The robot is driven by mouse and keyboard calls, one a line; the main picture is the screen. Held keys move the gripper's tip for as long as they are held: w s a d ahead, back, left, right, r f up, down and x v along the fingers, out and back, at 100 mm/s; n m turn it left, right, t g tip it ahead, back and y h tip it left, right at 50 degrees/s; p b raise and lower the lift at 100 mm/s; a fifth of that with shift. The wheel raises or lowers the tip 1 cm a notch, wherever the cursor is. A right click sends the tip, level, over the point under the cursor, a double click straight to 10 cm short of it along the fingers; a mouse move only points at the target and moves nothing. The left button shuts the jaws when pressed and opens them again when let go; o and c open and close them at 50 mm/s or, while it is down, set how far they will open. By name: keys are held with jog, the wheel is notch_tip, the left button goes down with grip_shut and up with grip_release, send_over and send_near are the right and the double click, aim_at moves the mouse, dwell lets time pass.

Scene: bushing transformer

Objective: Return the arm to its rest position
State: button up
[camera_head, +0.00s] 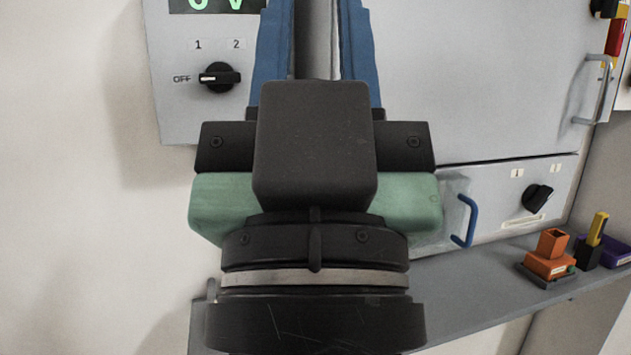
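My gripper (318,40) is large in the middle of the head view, seen from behind. Its two blue fingers point up and away toward the cabinet front and stand apart, with a gap between them. The fingertips run out of the top of the picture. The dark wrist and green gripper body hide the middle of the cabinet and part of the shelf.
A grey panel with a black rotary switch (219,77) and a lit green display (217,4) is at the upper left. A grey cabinet (470,80) has a blue handle (466,222) and a black knob (537,197). Orange blocks (550,257) and a purple tray (615,251) sit on the shelf (470,292).

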notch_tip(320, 180, up, 15)
jog(key=p, duration=1.5)
jog(key=shift+r, duration=0.15)
